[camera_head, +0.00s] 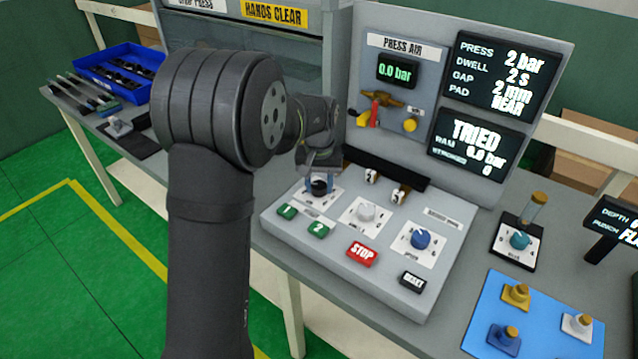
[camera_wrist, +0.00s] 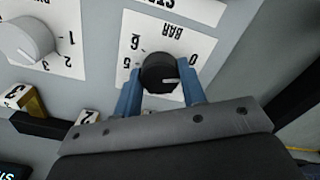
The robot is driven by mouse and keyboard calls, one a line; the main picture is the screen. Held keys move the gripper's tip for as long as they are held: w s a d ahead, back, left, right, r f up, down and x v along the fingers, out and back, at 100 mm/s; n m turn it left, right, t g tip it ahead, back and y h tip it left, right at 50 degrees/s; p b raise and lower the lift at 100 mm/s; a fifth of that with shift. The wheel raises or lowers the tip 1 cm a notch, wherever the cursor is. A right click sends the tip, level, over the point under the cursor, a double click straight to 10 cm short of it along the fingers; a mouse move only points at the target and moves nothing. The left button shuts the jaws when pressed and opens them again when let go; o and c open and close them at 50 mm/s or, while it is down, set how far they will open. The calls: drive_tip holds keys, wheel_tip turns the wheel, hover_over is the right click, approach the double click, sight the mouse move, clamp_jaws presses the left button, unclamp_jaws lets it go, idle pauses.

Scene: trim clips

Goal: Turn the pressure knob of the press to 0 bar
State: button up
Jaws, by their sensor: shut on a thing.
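The black pressure knob (camera_wrist: 160,73) sits on a white dial plate marked BAR (camera_wrist: 172,32), which appears turned over in the wrist view. The knob's white mark points to the right, below the 0, toward the right finger. The fingers hide part of the scale. My gripper (camera_wrist: 161,90) has its blue fingers shut on the knob, one on each side. In the head view, my gripper (camera_head: 320,178) reaches down to the same black knob (camera_head: 319,187) at the console's back left. The upper screen (camera_head: 502,72) reads PRESS 2 bar.
A white knob (camera_head: 366,213) and a blue knob (camera_head: 421,240) sit to the right on the console. Green buttons (camera_head: 318,230) and a red STOP button (camera_head: 361,253) are in front. Small numbered tags (camera_head: 371,176) stand behind. The press air display (camera_head: 397,71) reads 0.0 bar.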

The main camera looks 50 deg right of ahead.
sight(319, 185)
drive_tip(key=shift+n, duration=0.8)
drive_tip(key=o, duration=1)
drive_tip(key=shift+r, duration=0.1)
wheel_tip(319, 185, up, 17)
drive_tip(key=shift+r, duration=0.15)
wheel_tip(319, 185, down, 18)
drive_tip(key=shift+r, duration=0.25)
idle(0.5)
